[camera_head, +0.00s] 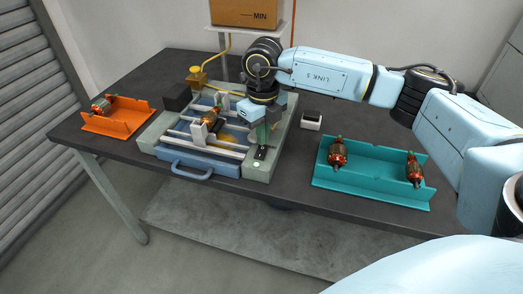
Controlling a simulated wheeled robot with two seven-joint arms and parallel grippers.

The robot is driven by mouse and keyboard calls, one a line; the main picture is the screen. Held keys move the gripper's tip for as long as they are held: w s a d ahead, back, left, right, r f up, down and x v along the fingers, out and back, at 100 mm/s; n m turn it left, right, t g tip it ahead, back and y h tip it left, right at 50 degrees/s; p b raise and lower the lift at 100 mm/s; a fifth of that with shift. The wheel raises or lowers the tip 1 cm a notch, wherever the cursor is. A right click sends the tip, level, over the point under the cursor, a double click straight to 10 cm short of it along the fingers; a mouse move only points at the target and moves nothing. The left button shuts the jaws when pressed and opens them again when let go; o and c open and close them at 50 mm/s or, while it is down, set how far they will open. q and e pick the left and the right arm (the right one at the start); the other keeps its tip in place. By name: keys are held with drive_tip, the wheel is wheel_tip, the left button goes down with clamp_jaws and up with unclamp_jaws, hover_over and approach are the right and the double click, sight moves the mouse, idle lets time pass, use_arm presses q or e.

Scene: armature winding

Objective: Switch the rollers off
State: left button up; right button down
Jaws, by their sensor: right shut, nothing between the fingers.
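The roller machine has a pale grey-green frame (258,171), a blue front with a handle (192,172) and several light rollers (225,152) across it. An armature (210,118) sits over the rollers between white supports. A small dark switch (260,153) is on the right side of the frame. My right gripper (263,142) is shut and empty, pointing down just above the switch; I cannot tell whether it touches it. My left gripper is not in view.
An orange tray (118,127) with one armature stands at the left of the dark table. A teal tray (372,189) with two armatures stands at the right. A small white-and-black box (311,121) lies behind the machine's right side. A cardboard box (245,12) is on a raised shelf.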

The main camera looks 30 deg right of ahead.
sight(263, 148)
drive_tip(key=shift+f+b, duration=0.45)
drive_tip(key=shift+f, duration=0.2)
idle(0.4)
drive_tip(key=shift+r, duration=0.15)
wheel_tip(263, 148, up, 7)
drive_tip(key=p, duration=0.5)
idle(0.3)
idle(0.3)
